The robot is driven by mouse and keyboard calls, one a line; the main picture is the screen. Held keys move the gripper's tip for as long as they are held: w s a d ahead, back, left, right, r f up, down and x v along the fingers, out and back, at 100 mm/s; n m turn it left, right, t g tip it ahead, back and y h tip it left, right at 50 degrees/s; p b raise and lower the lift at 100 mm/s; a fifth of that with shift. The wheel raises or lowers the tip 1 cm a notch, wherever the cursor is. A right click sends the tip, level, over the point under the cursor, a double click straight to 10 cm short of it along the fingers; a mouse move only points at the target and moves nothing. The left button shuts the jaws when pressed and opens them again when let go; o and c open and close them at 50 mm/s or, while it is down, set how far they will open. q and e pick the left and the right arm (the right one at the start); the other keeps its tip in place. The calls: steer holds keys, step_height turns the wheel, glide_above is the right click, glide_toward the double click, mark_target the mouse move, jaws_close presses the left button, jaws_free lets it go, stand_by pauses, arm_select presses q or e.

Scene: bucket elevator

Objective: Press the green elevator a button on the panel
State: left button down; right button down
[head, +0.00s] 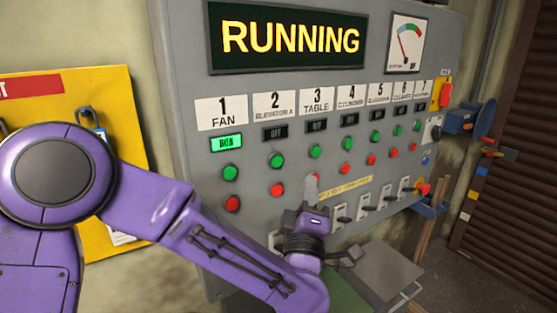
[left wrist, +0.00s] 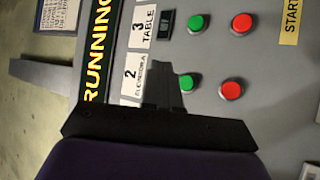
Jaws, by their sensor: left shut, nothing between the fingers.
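The grey control panel (head: 190,110) fills the middle of the head view. Under label 2, Elevator A (head: 274,104), are a dark OFF indicator (head: 275,132), a green button (head: 277,160) and a red button (head: 277,190). My left gripper (head: 311,188) is shut and empty, its tip right of that red button and below the green one in the head view. In the left wrist view, the fingers (left wrist: 167,88) point toward the panel and partly overlap the Elevator A green button (left wrist: 187,82). I cannot tell whether they touch anything. My right gripper is not in view.
Neighbouring green and red buttons sit close by, including the fan's green (head: 229,173) and the table's green (head: 315,151). A lit sign (head: 290,40) reads RUNNING, and the fan indicator (head: 226,142) glows RUN. Switches (head: 341,213) line the panel below; a yellow board (head: 115,105) hangs left.

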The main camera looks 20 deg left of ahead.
mark_target(277, 162)
arm_select(q)
steer(key=shift+w, duration=0.1)
steer(key=shift+w+a+f+p, duration=0.1)
steer(key=shift+w+a+p, duration=0.3)
steer(key=shift+w+a, duration=0.65)
steer(key=shift+w+a+r+p, duration=0.1)
steer(key=shift+w+a+p, duration=0.45)
steer(key=shift+a, duration=0.75)
steer(key=shift+w+a+f+p, duration=0.1)
steer(key=shift+w+a+p, duration=0.15)
steer(key=shift+w+a, duration=0.85)
steer(key=shift+a, duration=0.1)
steer(key=shift+w+a, duration=0.25)
steer(key=shift+a, duration=0.05)
steer(key=shift+w+a, duration=0.3)
steer(key=shift+a, duration=0.05)
stand_by(0.6)
steer(key=shift+s+d+b, duration=0.55)
steer(key=shift+d+b, duration=0.05)
steer(key=shift+d, duration=0.1)
